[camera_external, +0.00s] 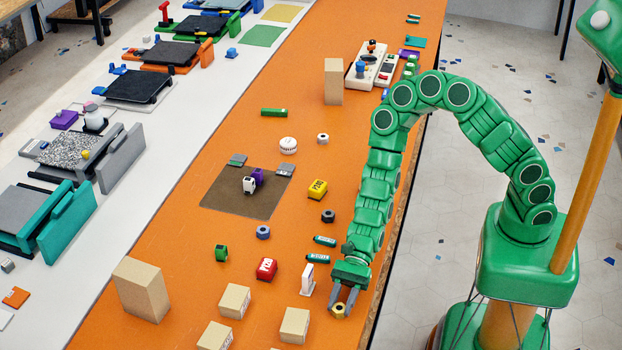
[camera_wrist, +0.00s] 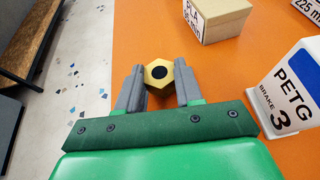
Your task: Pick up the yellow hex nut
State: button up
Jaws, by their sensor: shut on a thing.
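The yellow hex nut (camera_external: 339,311) is near the right edge of the orange table, at the lower middle of the external view. In the wrist view the nut (camera_wrist: 159,73) sits between the two grey fingertips, its dark hole facing the camera. My gripper (camera_external: 345,300) points down at the table, its fingers on either side of the nut. In the wrist view my gripper (camera_wrist: 158,85) is shut on the nut, with a finger against each side. I cannot tell whether the nut touches the table.
A white and blue PETG block (camera_wrist: 290,88) stands close to my gripper; it also shows in the external view (camera_external: 307,280). Cardboard boxes (camera_external: 295,325) lie to the left. A black nut (camera_external: 328,216) and a blue nut (camera_external: 263,232) lie farther back. The table's edge is close on the right.

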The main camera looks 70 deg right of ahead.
jog(key=shift+r, duration=0.1)
notch_tip(320, 180, up, 10)
dwell(0.7)
